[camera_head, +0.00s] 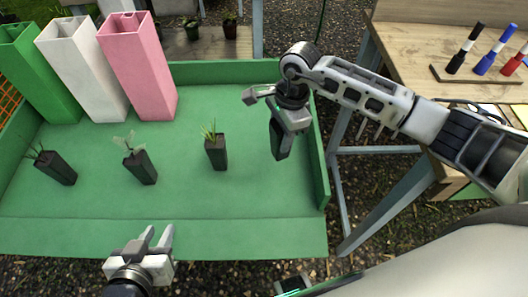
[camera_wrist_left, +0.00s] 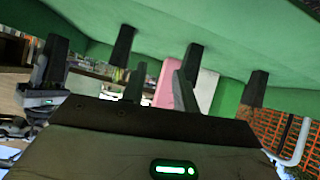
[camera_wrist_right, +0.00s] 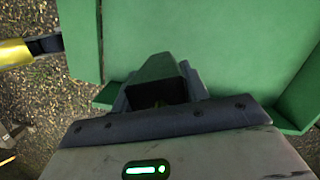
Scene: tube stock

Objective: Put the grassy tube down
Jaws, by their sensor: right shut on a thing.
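My right gripper (camera_head: 290,118) is shut on a dark square tube (camera_head: 280,143) near the right wall of the green tray (camera_head: 235,215). The tube hangs slightly tilted; I cannot tell whether its base touches the tray. The gripper hides its plant in the head view. In the right wrist view the held tube (camera_wrist_right: 158,72) sits between the fingers, its dark mouth showing a yellowish bit. Another dark tube with thin grassy leaves (camera_head: 216,152) stands to its left. My left gripper (camera_head: 157,241) is open and empty at the tray's front edge.
A leafy tube (camera_head: 141,168) and a spiky-leaved tube (camera_head: 56,168) stand further left. Tall green (camera_head: 45,85), white (camera_head: 85,75) and pink (camera_head: 140,70) bins stand behind. A wooden table (camera_head: 420,60) with markers is at right. The tray's front middle is clear.

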